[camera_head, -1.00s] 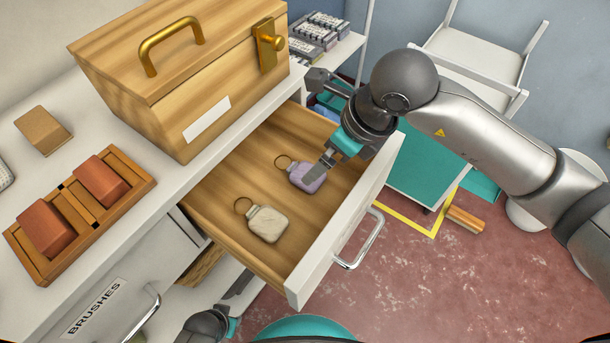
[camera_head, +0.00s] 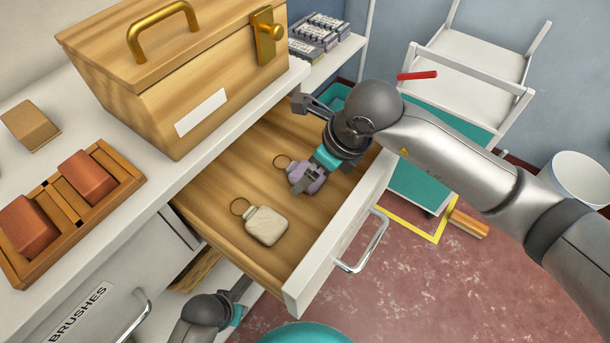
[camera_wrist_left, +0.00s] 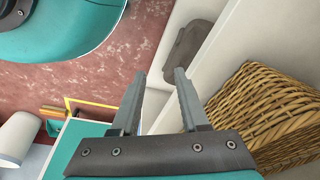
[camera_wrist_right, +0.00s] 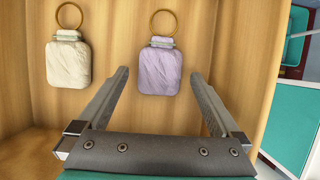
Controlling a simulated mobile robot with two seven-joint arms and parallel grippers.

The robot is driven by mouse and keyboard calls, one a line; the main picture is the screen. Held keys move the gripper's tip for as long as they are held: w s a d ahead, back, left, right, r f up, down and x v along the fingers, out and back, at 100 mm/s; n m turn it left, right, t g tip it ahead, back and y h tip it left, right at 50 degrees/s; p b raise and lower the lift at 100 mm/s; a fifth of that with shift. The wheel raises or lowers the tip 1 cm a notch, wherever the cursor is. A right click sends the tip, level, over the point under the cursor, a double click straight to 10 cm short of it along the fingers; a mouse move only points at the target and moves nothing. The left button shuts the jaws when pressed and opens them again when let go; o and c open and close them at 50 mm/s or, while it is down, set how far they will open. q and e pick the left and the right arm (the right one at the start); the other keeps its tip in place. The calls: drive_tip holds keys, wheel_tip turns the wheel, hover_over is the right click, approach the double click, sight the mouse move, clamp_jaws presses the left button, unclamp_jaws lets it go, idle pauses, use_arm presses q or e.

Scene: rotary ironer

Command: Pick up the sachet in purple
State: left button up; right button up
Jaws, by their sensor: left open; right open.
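The purple sachet (camera_head: 312,183) lies in the open wooden drawer (camera_head: 225,190), its ring toward the back left. In the right wrist view the purple sachet (camera_wrist_right: 160,68) lies flat, just ahead of and between the spread fingers. My right gripper (camera_head: 303,187) is over the drawer, open and empty, and hides part of the sachet in the head view. It also shows in the right wrist view (camera_wrist_right: 165,85). My left gripper (camera_head: 238,290) is low beside the cabinet, below the drawer; in the left wrist view (camera_wrist_left: 160,85) it is open and empty.
A cream sachet (camera_head: 266,225) with a ring lies in the drawer, nearer the front left. The drawer's white front (camera_head: 335,240) with its handle borders it. A wooden box (camera_head: 180,85) and a tray (camera_head: 70,215) of red blocks stand on the counter. A wicker basket (camera_wrist_left: 265,110) is near my left gripper.

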drive_tip(key=shift+w+a+f, duration=0.1)
drive_tip(key=shift+a+f, duration=0.05)
drive_tip(key=shift+f, duration=0.35)
drive_tip(key=c, duration=1.3)
